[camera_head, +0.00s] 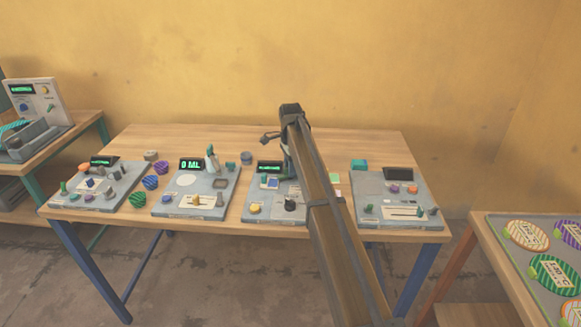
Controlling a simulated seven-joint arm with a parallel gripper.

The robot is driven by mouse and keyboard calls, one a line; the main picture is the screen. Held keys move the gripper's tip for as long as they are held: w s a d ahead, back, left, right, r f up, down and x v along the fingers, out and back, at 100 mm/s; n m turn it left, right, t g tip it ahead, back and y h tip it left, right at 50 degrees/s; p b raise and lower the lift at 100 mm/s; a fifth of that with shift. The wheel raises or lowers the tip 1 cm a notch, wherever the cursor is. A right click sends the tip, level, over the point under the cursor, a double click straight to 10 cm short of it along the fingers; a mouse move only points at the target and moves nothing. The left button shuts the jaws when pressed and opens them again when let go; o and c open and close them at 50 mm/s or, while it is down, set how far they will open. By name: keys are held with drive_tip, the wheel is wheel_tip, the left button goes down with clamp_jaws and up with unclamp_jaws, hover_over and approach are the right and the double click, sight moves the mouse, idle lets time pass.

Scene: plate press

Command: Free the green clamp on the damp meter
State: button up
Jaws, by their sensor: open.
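Several grey instrument panels stand on the wooden table, and their labels are too small to read, so I cannot tell for sure which is the damp meter. The third panel (254,210) has a green-lit display, a blue part, a yellow knob and a black knob. My arm passes in front of its right side. My gripper (287,172) points down over that panel, open, with its fingertips mostly hidden by my arm. I cannot make out a green clamp there. A small green upright part (63,187) stands on the far-left panel (97,187).
The second panel (169,206) shows "0 ML". The right panel (372,210) has a dark screen. Striped round pieces (150,182) lie between the left panels. A side table (515,285) at right holds striped discs. A shelf device (37,110) stands at left. The table's back strip is clear.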

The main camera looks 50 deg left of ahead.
clamp_jaws()
idle(0.3)
drive_tip(key=shift+n, duration=0.3)
drive_tip(key=n, duration=1.7)
drive_tip(key=shift+n, duration=0.3)
idle(0.5)
